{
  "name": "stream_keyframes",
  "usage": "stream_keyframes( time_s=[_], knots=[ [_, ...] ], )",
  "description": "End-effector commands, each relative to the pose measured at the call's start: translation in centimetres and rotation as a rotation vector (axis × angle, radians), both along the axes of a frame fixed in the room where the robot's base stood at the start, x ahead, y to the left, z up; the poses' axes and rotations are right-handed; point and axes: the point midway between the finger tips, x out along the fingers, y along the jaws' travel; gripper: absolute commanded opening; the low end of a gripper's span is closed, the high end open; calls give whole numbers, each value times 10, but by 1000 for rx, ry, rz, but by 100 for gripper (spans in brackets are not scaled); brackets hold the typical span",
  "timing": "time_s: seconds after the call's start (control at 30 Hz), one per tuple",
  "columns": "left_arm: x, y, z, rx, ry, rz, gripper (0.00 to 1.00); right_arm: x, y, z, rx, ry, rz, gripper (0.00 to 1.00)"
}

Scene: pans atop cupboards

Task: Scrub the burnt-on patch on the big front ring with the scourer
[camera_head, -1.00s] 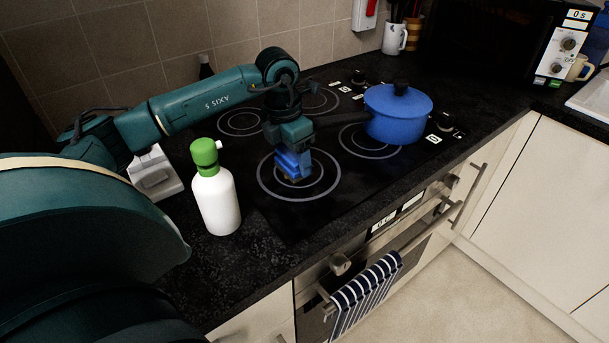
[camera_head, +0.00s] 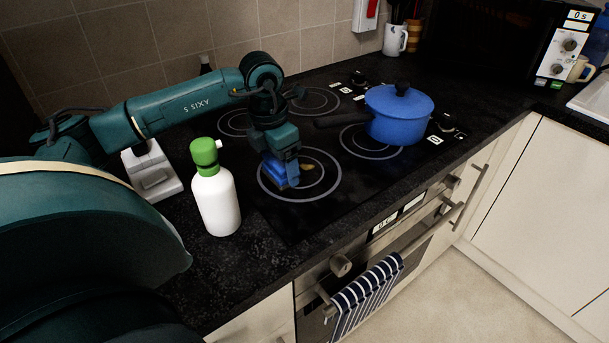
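My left gripper (camera_head: 286,158) points down over the big front ring (camera_head: 322,190) of the black hob. It is shut on the blue scourer (camera_head: 275,174), which is low over the left part of the ring and looks to be on the glass. The brownish burnt-on patch (camera_head: 308,165) shows just right of the gripper, inside the ring; part of it may be hidden behind the gripper. My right gripper is not in view.
A blue lidded pan (camera_head: 398,116) stands on the right front ring, its dark handle (camera_head: 341,119) pointing left towards my gripper. A white bottle with a green top (camera_head: 215,190) stands left of the ring. A striped towel (camera_head: 367,293) hangs on the oven handle.

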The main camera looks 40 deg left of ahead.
Motion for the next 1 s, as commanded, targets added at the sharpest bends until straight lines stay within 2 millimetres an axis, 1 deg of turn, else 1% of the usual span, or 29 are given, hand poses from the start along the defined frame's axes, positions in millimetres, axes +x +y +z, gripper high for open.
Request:
stream_keyframes(
  time_s=[0.53,0.8,0.87,1.0],
  knots=[
    [1,0,9,-2,-7,0,77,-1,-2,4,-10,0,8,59],
    [1,0,9,-2,-7,0,77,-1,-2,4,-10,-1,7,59],
    [1,0,9,-2,-7,0,73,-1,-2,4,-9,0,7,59],
    [1,0,9,-2,-7,0,61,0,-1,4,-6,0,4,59]
  ],
)
